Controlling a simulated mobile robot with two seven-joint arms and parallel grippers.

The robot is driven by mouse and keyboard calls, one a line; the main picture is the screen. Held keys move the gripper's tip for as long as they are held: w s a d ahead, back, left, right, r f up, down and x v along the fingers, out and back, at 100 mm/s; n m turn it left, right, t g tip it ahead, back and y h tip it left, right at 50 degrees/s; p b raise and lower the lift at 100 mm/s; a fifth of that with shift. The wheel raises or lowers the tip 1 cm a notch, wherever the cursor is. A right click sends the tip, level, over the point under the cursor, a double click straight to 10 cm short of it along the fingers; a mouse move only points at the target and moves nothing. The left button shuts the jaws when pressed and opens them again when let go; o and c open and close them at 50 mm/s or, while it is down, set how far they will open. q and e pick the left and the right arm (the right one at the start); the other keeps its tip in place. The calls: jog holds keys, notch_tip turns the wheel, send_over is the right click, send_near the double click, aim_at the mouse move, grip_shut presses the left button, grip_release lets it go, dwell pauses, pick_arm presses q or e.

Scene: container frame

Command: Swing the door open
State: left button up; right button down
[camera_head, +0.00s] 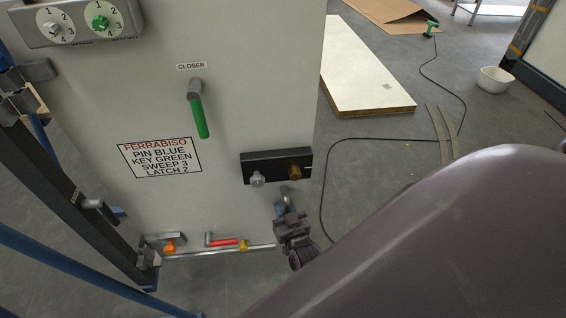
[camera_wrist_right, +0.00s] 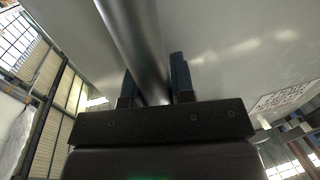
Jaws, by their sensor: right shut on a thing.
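The pale door (camera_head: 240,60) stands upright at left in the head view. Its right edge has open floor beside it, with no frame post seen against it. My right gripper (camera_head: 286,208) is at the door's lower right, below a black latch box (camera_head: 276,167) with a clear knob and a brown knob. In the right wrist view, the gripper (camera_wrist_right: 157,90) is shut around a grey metal bar (camera_wrist_right: 137,40), which looks like the door's handle. Most of the handle is hidden in the head view. My left gripper is out of view.
A dark frame post (camera_head: 60,185) with blue bars stands left of the door. A green-handled closer (camera_head: 199,115) and a text sign (camera_head: 160,157) are on the door. A pale panel (camera_head: 360,70), a black cable (camera_head: 385,139) and a white tub (camera_head: 494,80) lie on the floor beyond.

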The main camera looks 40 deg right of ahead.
jog(key=shift+s+d, duration=0.25)
jog(key=shift+d, duration=0.35)
jog(key=c, duration=1.2)
grip_release()
jog(key=shift+c, duration=0.2)
jog(key=shift+s, duration=0.15)
